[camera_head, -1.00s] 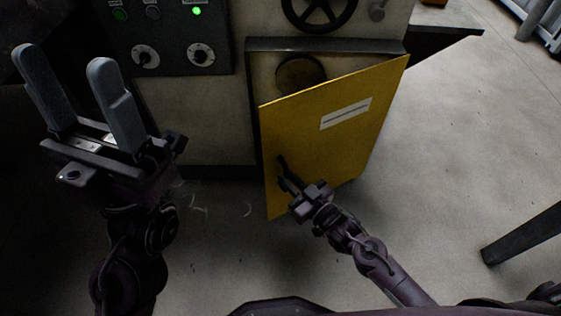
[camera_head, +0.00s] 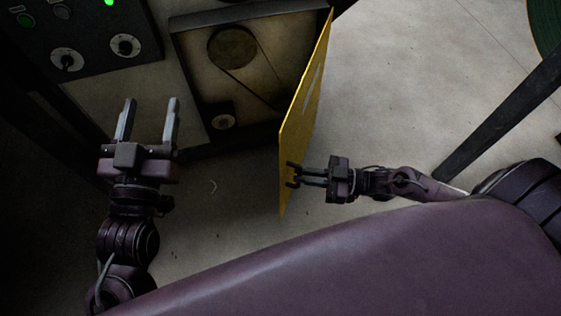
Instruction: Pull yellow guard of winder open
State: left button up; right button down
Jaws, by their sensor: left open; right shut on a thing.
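The yellow guard (camera_head: 308,105) stands swung out from the winder (camera_head: 190,95), seen nearly edge-on, hinged at its far right side. The cavity behind it is exposed, with a large pulley (camera_head: 232,47), a belt and a small pulley (camera_head: 223,121). My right gripper (camera_head: 294,174) is at the guard's outer face near its free edge, shut on the guard's dark handle; the fingers hide most of the handle. My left gripper (camera_head: 147,112) is open and empty, to the left, in front of the winder.
A control panel (camera_head: 95,45) with knobs and a lit green lamp is at upper left. A dark leg or beam (camera_head: 500,115) slants at the right. Clear concrete floor (camera_head: 410,90) lies right of the guard.

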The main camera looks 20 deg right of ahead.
pick_arm(q)
notch_tip(320, 180, up, 8)
jog(key=s+a+t+h+b, duration=0.1)
jog(key=s+t, duration=0.1)
jog(key=t, duration=0.2)
jog(key=shift+a+h, duration=0.2)
jog(key=shift+h, duration=0.2)
pick_arm(e)
jog(key=s+d+n+g+y, duration=0.1)
jog(key=s+d, duration=0.3)
jog(key=d, duration=0.6)
jog(key=shift+s+d+n+g, duration=0.3)
jog(key=shift+n+g, duration=0.3)
jog(key=shift+g, duration=0.3)
jog(key=c, duration=1.5)
grip_release()
jog(key=shift+a, duration=0.1)
pick_arm(q)
jog(key=shift+s+a+r+t+h, duration=0.15)
jog(key=shift+s+r+t+h, duration=0.15)
jog(key=shift+r, duration=0.25)
jog(key=shift+s+a+r+t+h, duration=0.1)
jog(key=shift+s+r+t+h, duration=0.1)
jog(key=shift+s+r+t, duration=0.25)
pick_arm(e)
jog(key=v, duration=0.8)
